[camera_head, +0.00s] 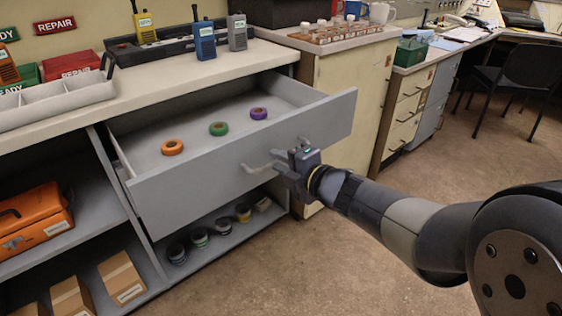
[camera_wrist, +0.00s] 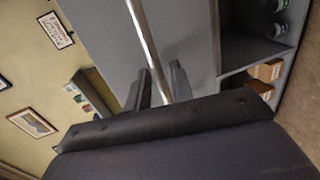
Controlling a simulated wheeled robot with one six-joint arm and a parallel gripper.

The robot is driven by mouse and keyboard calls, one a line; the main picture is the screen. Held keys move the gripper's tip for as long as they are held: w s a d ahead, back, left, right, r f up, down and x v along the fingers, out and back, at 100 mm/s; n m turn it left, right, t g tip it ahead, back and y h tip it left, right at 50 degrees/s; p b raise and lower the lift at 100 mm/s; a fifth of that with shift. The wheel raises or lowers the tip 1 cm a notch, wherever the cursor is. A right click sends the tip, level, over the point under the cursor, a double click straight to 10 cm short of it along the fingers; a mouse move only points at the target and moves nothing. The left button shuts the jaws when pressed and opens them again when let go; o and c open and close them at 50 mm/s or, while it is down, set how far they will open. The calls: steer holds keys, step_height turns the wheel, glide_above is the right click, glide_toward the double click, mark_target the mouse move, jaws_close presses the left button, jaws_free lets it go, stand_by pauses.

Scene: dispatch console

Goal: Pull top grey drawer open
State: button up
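The top grey drawer (camera_head: 240,158) stands far out of the counter cabinet, its inside plainly visible. An orange, a green and a purple tape roll lie on its floor. My gripper (camera_head: 283,165) is at the handle on the drawer's front. In the wrist view, the metal handle (camera_wrist: 146,35) runs between the two fingers of my gripper (camera_wrist: 163,78), which look closed around it. Part of the handle is hidden by my gripper in the head view.
The shelf below holds several dark rolls or tins (camera_head: 222,226). An orange toolbox (camera_head: 35,222) and cardboard boxes (camera_head: 122,278) sit in the left bays. Radios stand on the countertop (camera_head: 190,72). A black chair (camera_head: 520,75) is at the back right. The floor before the drawer is clear.

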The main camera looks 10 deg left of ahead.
steer(key=shift+o, duration=0.8)
steer(key=p+v, duration=0.3)
steer(key=v, duration=0.8)
steer(key=shift+a, duration=0.2)
steer(key=b+x, duration=0.3)
steer(key=x, duration=0.8)
steer(key=shift+w, duration=0.15)
